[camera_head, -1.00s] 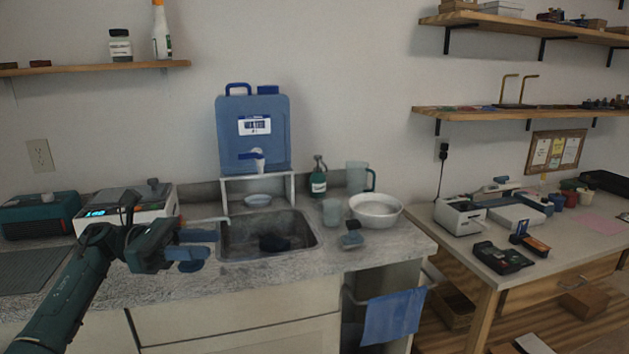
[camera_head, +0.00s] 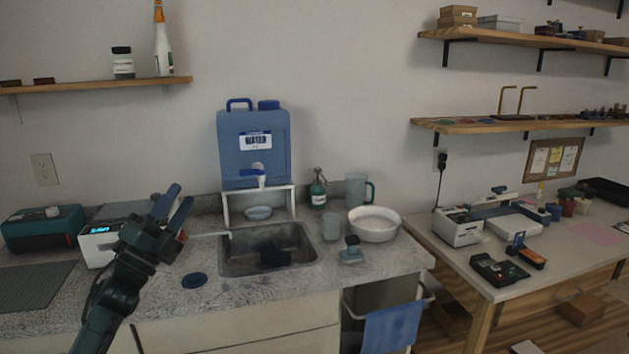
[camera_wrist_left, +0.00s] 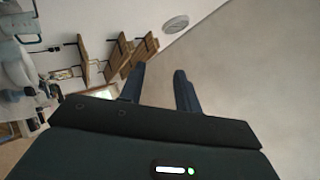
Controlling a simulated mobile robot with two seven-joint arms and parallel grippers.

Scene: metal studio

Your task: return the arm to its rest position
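My left gripper (camera_head: 181,195) is raised above the counter to the left of the sink, with its blue fingers pointing up. In the left wrist view its two fingers (camera_wrist_left: 159,82) stand apart with nothing between them, so it is open and empty. My left arm (camera_head: 125,275) comes in from the lower left and hides part of the white device with a lit display (camera_head: 97,231). My right gripper is in neither view.
A dark blue round lid-like piece (camera_head: 194,281) lies on the counter (camera_head: 240,293) beside the sink (camera_head: 300,262). A blue water container (camera_head: 240,160) stands behind the sink on a white stand. A white bowl (camera_head: 375,232) is to the right. The air above the front counter is clear.

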